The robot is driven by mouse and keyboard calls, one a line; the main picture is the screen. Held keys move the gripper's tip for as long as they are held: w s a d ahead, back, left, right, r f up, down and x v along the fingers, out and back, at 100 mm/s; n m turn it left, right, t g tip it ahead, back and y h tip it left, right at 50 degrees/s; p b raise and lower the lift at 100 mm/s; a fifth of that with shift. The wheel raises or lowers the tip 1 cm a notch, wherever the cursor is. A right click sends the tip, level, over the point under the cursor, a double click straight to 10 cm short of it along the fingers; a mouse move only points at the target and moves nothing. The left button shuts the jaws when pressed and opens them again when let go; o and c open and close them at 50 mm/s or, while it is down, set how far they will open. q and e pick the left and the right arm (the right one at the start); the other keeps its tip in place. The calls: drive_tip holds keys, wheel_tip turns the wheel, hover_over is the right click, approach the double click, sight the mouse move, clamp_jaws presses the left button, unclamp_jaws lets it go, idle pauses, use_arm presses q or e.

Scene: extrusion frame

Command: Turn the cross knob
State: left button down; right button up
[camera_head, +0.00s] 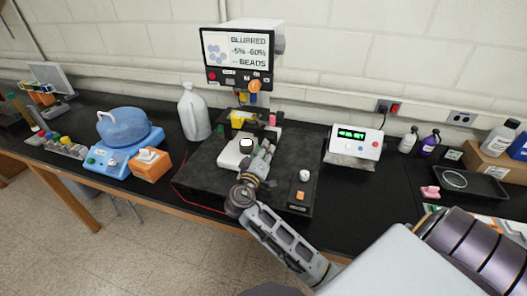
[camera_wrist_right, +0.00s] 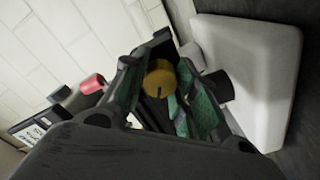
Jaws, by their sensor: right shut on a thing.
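My right gripper (camera_head: 264,150) reaches in from the lower right, its fingers beside the small white block (camera_head: 235,152) on the dark bench platform. In the right wrist view, the gripper (camera_wrist_right: 168,92) is shut on what looks like the cross knob, with a round yellow face (camera_wrist_right: 159,78) and a dark mark between the green-padded fingers. The fingers hide most of its shape, so its turn angle cannot be read. The white block (camera_wrist_right: 262,75) stands close to the right finger, with a dark cylinder (camera_wrist_right: 219,88) between. My left gripper is not in view.
A monitor box (camera_head: 238,55) stands behind the platform. A white jug (camera_head: 193,112) and a blue bath (camera_head: 126,127) are to the left. A white meter (camera_head: 355,142) is to the right. A small round knob (camera_head: 304,176) sits on the platform's right part.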

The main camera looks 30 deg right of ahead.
drive_tip(key=shift+n, duration=0.4)
drive_tip(key=o, duration=1)
drive_tip(key=shift+a, duration=0.1)
drive_tip(key=shift+v, duration=5.95)
